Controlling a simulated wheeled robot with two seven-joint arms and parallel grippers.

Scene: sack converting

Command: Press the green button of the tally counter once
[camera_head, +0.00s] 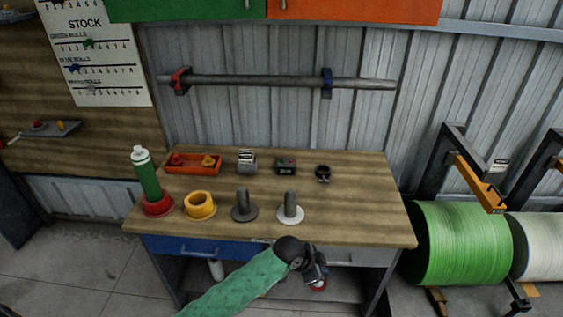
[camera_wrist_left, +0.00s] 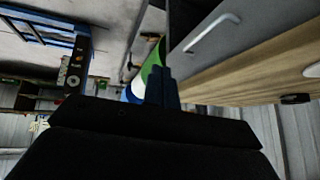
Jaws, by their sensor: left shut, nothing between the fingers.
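A small dark box with red and green spots on top (camera_head: 286,166), likely the tally counter, sits toward the back of the wooden workbench (camera_head: 345,215). Its buttons are too small to make out clearly. My left gripper (camera_head: 318,276) is in front of the bench, below the front edge of its top, well apart from the box. In the left wrist view its fingers (camera_wrist_left: 162,88) are shut with nothing between them; the box cannot be made out there. My right gripper is in neither view.
Beside the box stand a grey device (camera_head: 247,162) and a small black object (camera_head: 322,173). An orange tray (camera_head: 193,170), green bottle (camera_head: 148,177), yellow ring (camera_head: 200,205) and two spindles (camera_head: 244,207) (camera_head: 290,208) are also on the bench. Its front right is clear.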

